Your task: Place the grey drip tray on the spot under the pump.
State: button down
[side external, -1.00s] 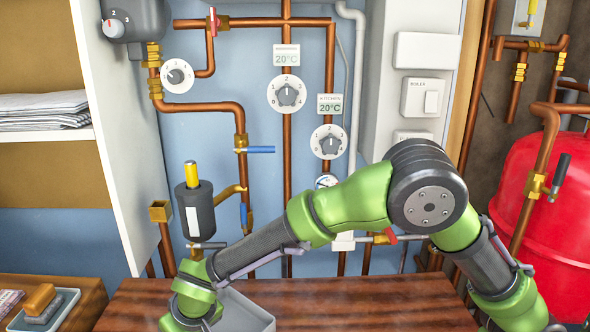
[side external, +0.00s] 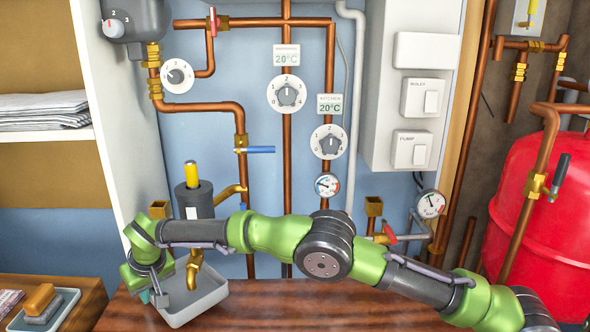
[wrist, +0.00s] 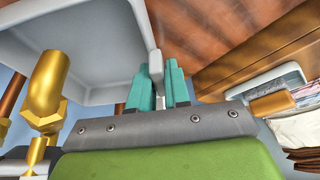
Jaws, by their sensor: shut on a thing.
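The grey drip tray (side external: 207,298) is a shallow square tray at the left of the wooden bench top. It also fills the upper left of the wrist view (wrist: 75,40). My gripper (side external: 158,298) is at its left side, and in the wrist view its teal fingers (wrist: 157,85) are shut on a small grey tab at the tray's edge. The pump (side external: 194,203), a dark grey cylinder with a yellow top, stands behind, partly hidden by my arm. A brass spout (side external: 194,270) comes down over the tray. I cannot tell whether the tray touches the bench.
The bench top (side external: 285,305) is clear to the right of the tray. A white cabinet side (side external: 125,130) rises at the left. A lower wooden surface (side external: 85,310) holds a brush in a dish (side external: 45,305). Copper pipes and valves line the back wall.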

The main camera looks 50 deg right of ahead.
jog(key=shift+w, duration=0.95)
jog(key=shift+w, duration=0.1)
notch_tip(320, 180, down, 3)
jog(key=shift+f, duration=0.2)
jog(key=c, duration=1.1)
grip_release()
jog(key=shift+f, duration=0.1)
